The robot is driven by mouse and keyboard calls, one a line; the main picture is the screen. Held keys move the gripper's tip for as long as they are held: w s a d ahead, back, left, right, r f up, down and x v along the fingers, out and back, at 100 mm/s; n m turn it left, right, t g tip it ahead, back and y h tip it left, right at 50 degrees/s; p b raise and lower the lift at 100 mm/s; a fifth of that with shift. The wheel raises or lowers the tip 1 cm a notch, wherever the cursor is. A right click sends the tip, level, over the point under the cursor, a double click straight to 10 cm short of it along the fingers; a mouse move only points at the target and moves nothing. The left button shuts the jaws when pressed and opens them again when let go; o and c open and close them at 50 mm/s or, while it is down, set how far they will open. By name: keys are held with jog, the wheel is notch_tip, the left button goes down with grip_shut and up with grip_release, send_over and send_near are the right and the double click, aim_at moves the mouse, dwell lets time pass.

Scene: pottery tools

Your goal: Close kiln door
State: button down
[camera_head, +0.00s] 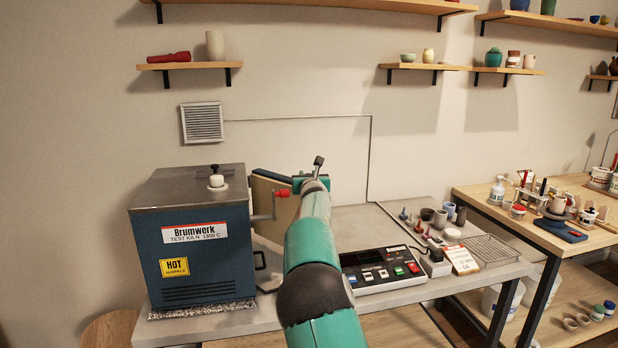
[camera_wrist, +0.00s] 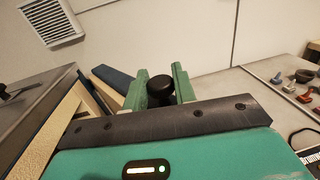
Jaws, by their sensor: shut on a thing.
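The kiln (camera_head: 192,240) is a dark blue box with a grey top at the left of the bench. Its door (camera_head: 268,198), with a cream lining and blue outer face, stands open at the kiln's right side. The door also shows in the wrist view (camera_wrist: 112,80), left of my gripper. My gripper (camera_wrist: 160,84) is shut on a round black knob (camera_wrist: 159,86), held between its two green fingers. In the head view my gripper (camera_head: 310,183) is beside the door; my arm hides part of the bench. How the knob joins the door is hidden.
A control box (camera_head: 382,270) with several buttons lies right of my arm. Small pots, tools and a wire rack (camera_head: 486,249) stand farther right. The bench behind the control box (camera_head: 365,222) is clear.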

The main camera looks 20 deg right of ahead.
jog(key=shift+a+r, duration=0.1)
jog(key=c, duration=1.2)
grip_release()
jog(key=shift+w, duration=0.1)
jog(key=v, duration=1.4)
